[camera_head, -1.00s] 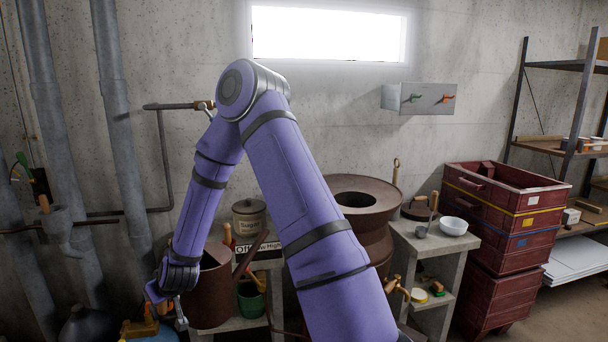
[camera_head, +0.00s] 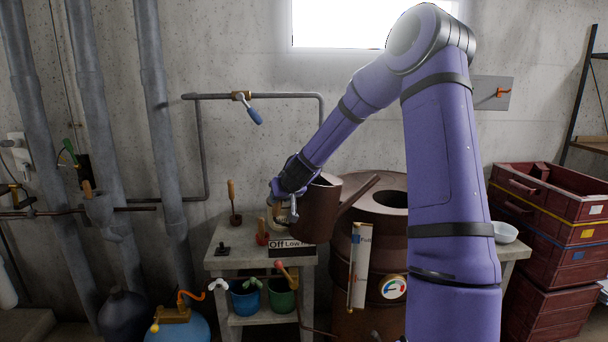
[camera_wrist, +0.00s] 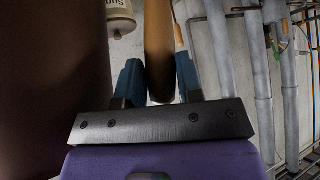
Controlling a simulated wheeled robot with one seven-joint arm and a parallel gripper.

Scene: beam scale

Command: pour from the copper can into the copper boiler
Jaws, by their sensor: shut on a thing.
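The copper can (camera_head: 318,222) is a dark brown vessel with a long spout pointing up and right. It is held above the stone stand, just left of the copper boiler, and looks near upright. My gripper (camera_head: 280,207) is shut on the can's handle at its left side. In the wrist view my gripper (camera_wrist: 160,85) has its blue fingers on both sides of the tan handle (camera_wrist: 158,40), with the can's dark wall (camera_wrist: 50,80) at left. The copper boiler (camera_head: 388,238) has a round dark opening on top. The spout tip overlaps the boiler top in the picture; its height above it is unclear.
The stone stand (camera_head: 240,262) carries a black-and-white label and small tools; a blue bucket (camera_head: 245,300) and a green bucket (camera_head: 283,300) are below. A gauge (camera_head: 393,287) is on the boiler's front. Red crates (camera_head: 545,230) stand at right, pipes (camera_head: 160,120) at left.

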